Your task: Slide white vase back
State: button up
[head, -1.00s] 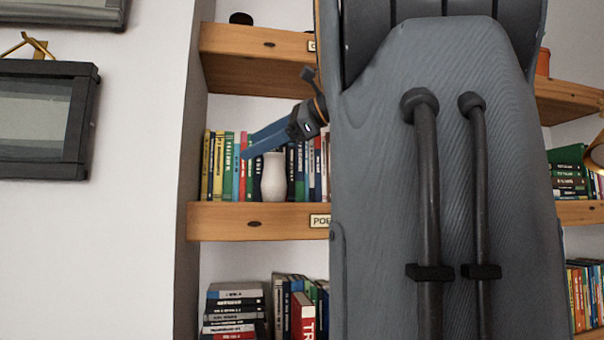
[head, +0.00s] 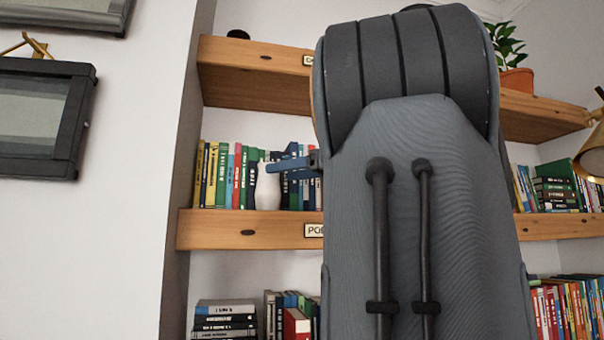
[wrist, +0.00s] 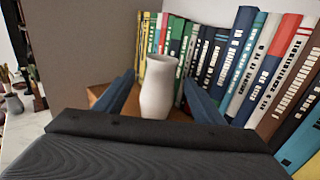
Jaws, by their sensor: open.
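The white vase (head: 267,190) stands upright on the middle wooden shelf (head: 225,227), in front of a row of books. My gripper (head: 277,167) is at the vase's upper right in the head view, with its blue fingers pointing left. In the wrist view, the vase (wrist: 158,88) shows between the two open blue fingers of my gripper (wrist: 155,95), beyond the dark gripper body. The fingers look apart from the vase there, and its base is partly hidden by the gripper body. My arm hides much of the shelf to the right.
A row of upright books (head: 222,175) lines the shelf behind the vase; more books (wrist: 270,70) run along the right in the wrist view. A grey side wall (wrist: 85,55) closes the left. Another wooden shelf (head: 250,80) is above, and stacked books (head: 224,318) are below.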

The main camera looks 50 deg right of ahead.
aim_at(277, 174)
jog(key=p+x, duration=0.1)
jog(key=x, duration=0.2)
jog(key=shift+w+a+r, duration=0.1)
jog(key=shift+w+a, duration=0.1)
jog(key=shift+w, duration=0.55)
jog(key=shift+w+d+f, duration=0.25)
jog(key=shift+d, duration=0.15)
jog(key=c, duration=0.6)
jog(key=shift+w, duration=0.1)
jog(key=c, duration=0.7)
jog(key=shift+s+a+r, duration=0.1)
jog(key=shift+s+a, duration=0.15)
jog(key=shift+a, duration=0.1)
jog(key=shift+c, duration=0.3)
jog(key=shift+w, duration=0.15)
